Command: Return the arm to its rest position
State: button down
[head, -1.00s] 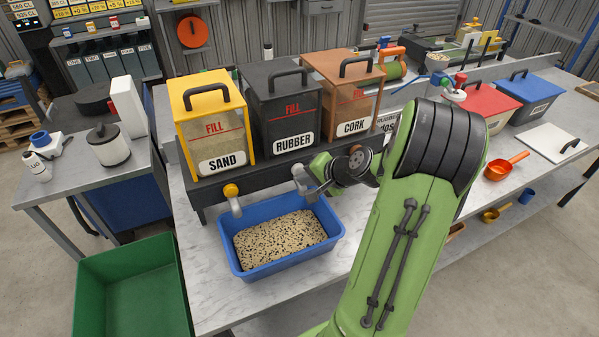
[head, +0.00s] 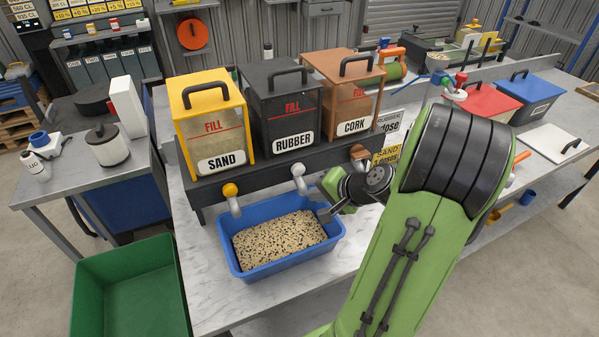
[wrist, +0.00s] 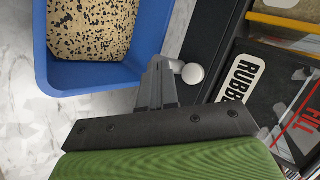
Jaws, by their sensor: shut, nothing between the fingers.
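My green arm reaches in from the lower right in the head view. My gripper (head: 326,214) is near the right rim of the blue tub, a little in front of the dispenser stand. In the wrist view my gripper (wrist: 160,66) shows its grey fingers together, with nothing between them, beside the tub's corner and a pale round knob. The blue tub (head: 243,271) stands on the marble bench and holds speckled tan and black granules (head: 280,240). It also shows in the wrist view (wrist: 98,74).
The sand bin (head: 215,130), rubber bin (head: 283,105) and cork bin (head: 345,95) stand on a dark stand behind the tub. Red (head: 488,103) and blue (head: 528,95) lidded boxes sit at right. A green crate (head: 130,285) is on the floor at left.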

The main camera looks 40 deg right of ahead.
dwell(0.4)
jog(key=s+a+r+n+g+p, duration=0.1)
jog(key=a+r+n+g, duration=0.2)
jog(key=a, duration=0.5)
jog(key=a+r+n+g+p, duration=0.1)
jog(key=a+r+n, duration=0.2)
jog(key=a+n, duration=0.3)
jog(key=s+a+r+n+h, duration=0.1)
jog(key=s+a+r+n, duration=0.4)
jog(key=s+a, duration=0.3)
jog(key=s+r, duration=0.1)
jog(key=s, duration=0.3)
jog(key=shift+s+a+r+p, duration=0.25)
jog(key=shift+a+r+p, duration=0.05)
jog(key=shift+r+p, duration=0.1)
